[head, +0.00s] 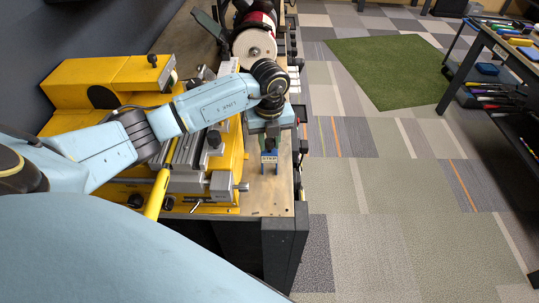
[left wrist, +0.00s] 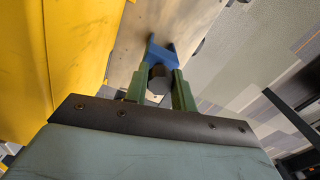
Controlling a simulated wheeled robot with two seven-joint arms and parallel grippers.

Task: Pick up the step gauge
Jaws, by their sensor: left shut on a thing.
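In the left wrist view the blue piece (left wrist: 162,50) sits between the tips of the green fingers (left wrist: 163,68). A dark, many-sided part between the fingers hides some of it. I cannot tell whether it touches the bench. My right gripper is not in view.
A yellow machine (head: 115,78) with a grey vise (head: 198,180) stands left of the gripper. A white and red spool (head: 254,45) is behind it. The wooden bench (head: 262,205) ends just right of the gauge. Carpeted floor with a green mat (head: 390,70) lies beyond.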

